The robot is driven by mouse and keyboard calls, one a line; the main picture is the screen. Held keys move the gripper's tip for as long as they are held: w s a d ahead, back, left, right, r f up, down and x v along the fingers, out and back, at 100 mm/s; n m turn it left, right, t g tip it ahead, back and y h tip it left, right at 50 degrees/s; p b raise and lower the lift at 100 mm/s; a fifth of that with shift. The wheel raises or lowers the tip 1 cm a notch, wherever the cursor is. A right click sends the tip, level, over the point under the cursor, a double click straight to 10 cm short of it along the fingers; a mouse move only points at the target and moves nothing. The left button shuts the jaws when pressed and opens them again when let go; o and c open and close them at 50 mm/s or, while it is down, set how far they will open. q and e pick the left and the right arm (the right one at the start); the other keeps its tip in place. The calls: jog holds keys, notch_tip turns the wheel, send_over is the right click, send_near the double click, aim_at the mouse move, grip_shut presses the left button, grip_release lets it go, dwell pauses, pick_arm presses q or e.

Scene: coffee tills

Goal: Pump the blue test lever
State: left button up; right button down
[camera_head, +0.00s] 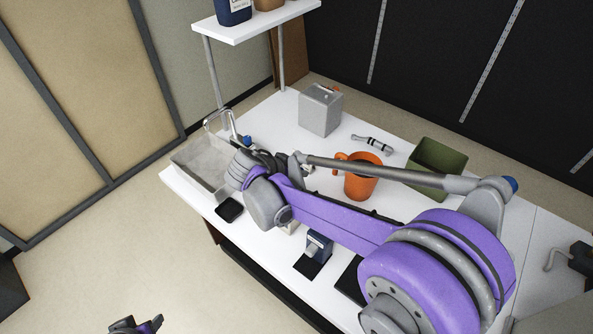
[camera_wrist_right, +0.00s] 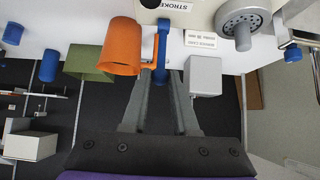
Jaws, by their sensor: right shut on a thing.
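In the right wrist view, the blue test lever (camera_wrist_right: 162,45) hangs from a pale machine body (camera_wrist_right: 190,5) with a label reading STROKE. My right gripper (camera_wrist_right: 162,80) is shut on the lever's lower end, with its two grey fingers on either side. In the head view my right arm reaches left across the counter and hides the lever and the fingertips. What seems to be my left gripper shows only as a dark and purple part (camera_head: 137,326) at the bottom edge, and its jaws are unclear.
An orange mug (camera_wrist_right: 118,50) is close beside the lever; it also shows in the head view (camera_head: 360,186). A green bin (camera_head: 440,157), a grey box (camera_head: 320,110) and a sink (camera_head: 203,164) stand on the white counter (camera_head: 285,117). A shelf (camera_head: 255,22) is above.

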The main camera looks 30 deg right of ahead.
jog(key=shift+w+d+f, duration=0.1)
jog(key=shift+w+d, duration=0.05)
jog(key=shift+d, duration=0.3)
jog(key=shift+w+d+f, duration=0.1)
jog(key=shift+w+d, duration=0.05)
jog(key=shift+d, duration=0.25)
pick_arm(q)
jog(key=shift+f, duration=0.15)
pick_arm(e)
jog(key=shift+w+d, duration=0.15)
jog(key=shift+d, duration=0.15)
pick_arm(q)
jog(key=shift+s+f+b, duration=0.25)
jog(key=shift+f+b, duration=0.15)
jog(key=shift+f, duration=0.1)
pick_arm(e)
jog(key=shift+x, duration=1.4)
jog(key=shift+w+d+r, duration=0.1)
jog(key=shift+d+r, duration=0.05)
jog(key=shift+d, duration=0.05)
pick_arm(q)
jog(key=shift+s+f, duration=0.15)
jog(key=shift+f, duration=0.1)
pick_arm(e)
jog(key=shift+w+d+f, duration=0.1)
jog(key=shift+d+f, duration=0.25)
jog(key=shift+a+r, duration=0.1)
